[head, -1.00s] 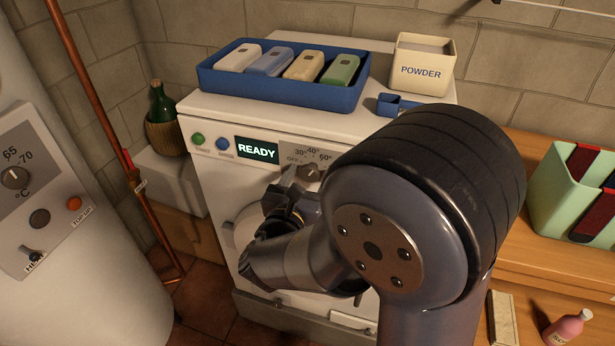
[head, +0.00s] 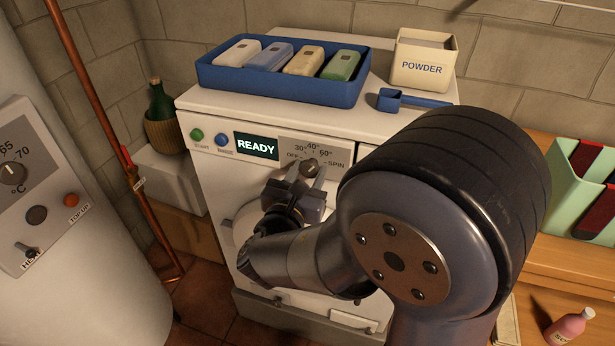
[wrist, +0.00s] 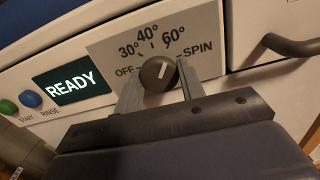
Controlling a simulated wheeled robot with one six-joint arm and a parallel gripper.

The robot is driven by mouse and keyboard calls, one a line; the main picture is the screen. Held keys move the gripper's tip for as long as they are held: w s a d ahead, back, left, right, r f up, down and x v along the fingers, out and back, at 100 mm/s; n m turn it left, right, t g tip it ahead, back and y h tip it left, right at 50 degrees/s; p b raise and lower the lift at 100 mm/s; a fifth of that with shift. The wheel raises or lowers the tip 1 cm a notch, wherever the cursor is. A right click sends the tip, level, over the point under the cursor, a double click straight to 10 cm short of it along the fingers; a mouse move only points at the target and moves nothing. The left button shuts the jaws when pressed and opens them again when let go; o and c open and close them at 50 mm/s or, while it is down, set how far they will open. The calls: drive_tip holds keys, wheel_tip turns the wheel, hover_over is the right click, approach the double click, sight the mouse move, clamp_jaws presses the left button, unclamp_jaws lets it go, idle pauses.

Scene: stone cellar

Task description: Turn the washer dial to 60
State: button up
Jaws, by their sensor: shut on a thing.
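The washer (head: 215,175) is white, with a lit display (head: 257,147) reading READY. Its round dark dial (wrist: 158,74) sits on a grey panel marked OFF, 30°, 40°, 60° and SPIN. In the wrist view the dial's white line points up and slightly right, toward the 60° side. My gripper (wrist: 160,80) is shut on the dial, one finger on each side of it. In the head view, my gripper (head: 305,179) reaches the dial (head: 310,168) from below, and my arm hides much of the washer's front.
A blue tray (head: 282,91) with several coloured packs, a POWDER box (head: 423,61) and a blue scoop (head: 410,101) stand on the washer. START and RINSE buttons (wrist: 30,99) lie left of the display. A drawer handle (wrist: 290,46) juts out right of the panel.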

drive_tip(key=shift+f+m+b, duration=0.15)
drive_tip(key=shift+m+b, duration=0.15)
drive_tip(key=shift+b, duration=0.05)
drive_tip(key=shift+r, duration=0.2)
drive_tip(key=o, duration=1)
drive_tip(key=v, duration=1)
drive_tip(key=shift+s+a, duration=0.15)
drive_tip(key=shift+s, duration=0.25)
drive_tip(key=shift+w, duration=0.1)
